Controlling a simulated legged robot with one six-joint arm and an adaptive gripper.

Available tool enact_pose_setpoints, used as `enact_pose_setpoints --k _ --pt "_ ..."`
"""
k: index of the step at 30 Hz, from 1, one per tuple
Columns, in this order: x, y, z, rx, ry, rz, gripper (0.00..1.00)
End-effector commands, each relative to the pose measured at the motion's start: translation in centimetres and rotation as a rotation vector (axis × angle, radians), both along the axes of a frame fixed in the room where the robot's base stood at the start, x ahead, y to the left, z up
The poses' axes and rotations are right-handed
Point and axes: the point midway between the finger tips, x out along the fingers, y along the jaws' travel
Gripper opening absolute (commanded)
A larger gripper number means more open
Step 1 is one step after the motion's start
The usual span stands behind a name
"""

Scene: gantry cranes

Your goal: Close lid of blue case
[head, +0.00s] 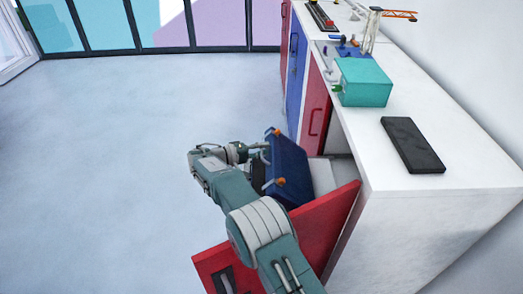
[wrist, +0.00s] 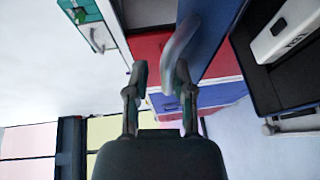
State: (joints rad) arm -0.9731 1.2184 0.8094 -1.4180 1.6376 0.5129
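The blue case (head: 287,170) shows in the head view as a tilted blue panel with orange latches, in front of the cabinet. In the wrist view its lid (wrist: 222,30) stands open, and its dark interior (wrist: 282,85) holds a white item. A grey curved handle (wrist: 181,38) beside the blue lid reaches between my fingertips. My gripper (wrist: 161,70) is open, with a gap between the left finger and the handle. In the head view my gripper (head: 256,152) is beside the case, its fingers partly hidden by my arm.
A red cabinet door (head: 310,232) stands open below my arm. The white counter (head: 385,170) carries a teal box (head: 363,82), a black slab (head: 411,145) and a model crane (head: 373,28). Blue (head: 296,80) and red (head: 315,112) cabinet doors line its front. The floor at left is clear.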

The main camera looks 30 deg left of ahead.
Motion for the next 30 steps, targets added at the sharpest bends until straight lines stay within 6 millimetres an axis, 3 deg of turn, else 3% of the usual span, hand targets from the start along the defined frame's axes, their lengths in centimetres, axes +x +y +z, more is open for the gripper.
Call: enact_pose_setpoints --k 10,15,30 --pt "0.0 0.5 6.5 0.004 -0.006 0.001 0.29" --pt "0.0 0.6 8.7 -0.001 -0.003 0.001 0.29" --pt "0.1 0.5 9.5 -0.003 0.0 0.0 0.29"
